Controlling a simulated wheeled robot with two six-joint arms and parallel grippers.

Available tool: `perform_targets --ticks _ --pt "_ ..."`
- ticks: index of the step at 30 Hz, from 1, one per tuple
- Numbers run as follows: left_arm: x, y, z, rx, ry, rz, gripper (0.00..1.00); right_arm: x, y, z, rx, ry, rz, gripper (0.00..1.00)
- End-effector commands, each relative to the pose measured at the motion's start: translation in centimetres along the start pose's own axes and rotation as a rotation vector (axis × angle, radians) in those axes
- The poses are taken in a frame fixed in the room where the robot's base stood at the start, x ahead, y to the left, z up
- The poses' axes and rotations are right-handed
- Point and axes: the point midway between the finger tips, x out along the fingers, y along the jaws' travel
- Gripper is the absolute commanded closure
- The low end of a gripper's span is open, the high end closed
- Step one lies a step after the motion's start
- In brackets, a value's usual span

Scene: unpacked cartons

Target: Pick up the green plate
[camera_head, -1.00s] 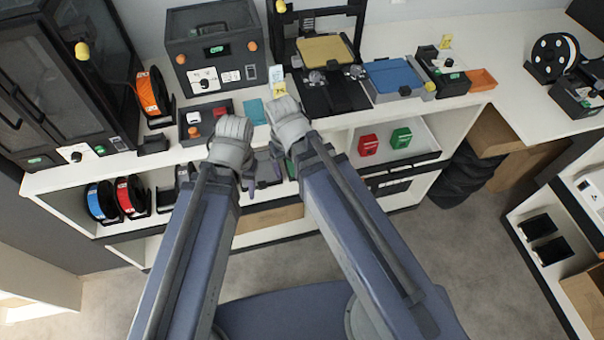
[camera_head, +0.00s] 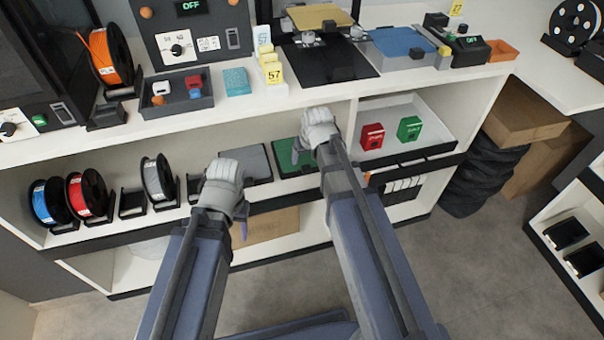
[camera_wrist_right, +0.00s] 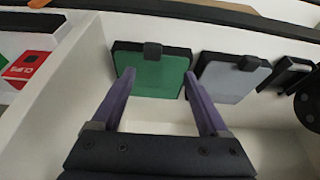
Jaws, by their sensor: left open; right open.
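The green plate (camera_head: 284,153) sits on a black base on the middle shelf, just right of a grey plate (camera_head: 250,160). In the right wrist view the green plate (camera_wrist_right: 155,77) shows between my fingertips, beyond them. My right gripper (camera_head: 299,151) is open and empty in front of the shelf, and it partly hides the plate's right side. Its two purple fingers (camera_wrist_right: 160,88) are spread about as wide as the plate; contact cannot be told. My left gripper (camera_head: 243,229) is open and empty, lower down in front of the shelf unit.
A shelf divider (camera_head: 352,125) stands right of the green plate, with red (camera_head: 372,137) and green (camera_head: 410,130) boxes in a white tray beyond. Spools (camera_head: 88,193) stand on the left shelf. The countertop (camera_head: 225,117) overhangs above. Open floor lies in front.

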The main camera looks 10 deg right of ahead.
Motion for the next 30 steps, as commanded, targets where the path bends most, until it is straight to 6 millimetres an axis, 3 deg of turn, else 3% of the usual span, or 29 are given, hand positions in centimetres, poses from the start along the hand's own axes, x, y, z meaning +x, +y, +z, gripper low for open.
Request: perform_targets --ticks 1,3,11,20,30 --pt "1.4 0.1 -0.1 0.000 0.000 0.000 0.50 1.4 0.5 0.1 0.008 0.008 0.002 0.22" --pt "1.9 0.2 -0.1 0.000 0.000 0.000 0.50 1.9 0.9 -0.1 0.013 0.018 0.003 0.22" --pt "2.1 0.2 -0.1 0.000 0.000 0.000 0.50 2.1 1.3 -0.3 0.018 0.028 0.003 0.22" --pt "4.4 0.4 -0.3 0.000 0.000 -0.001 0.50 4.6 1.3 -0.3 0.018 0.027 0.003 0.22" --pt "5.2 0.5 -0.3 0.000 0.000 -0.002 0.50 5.5 1.3 -0.3 0.018 0.026 0.003 0.22"
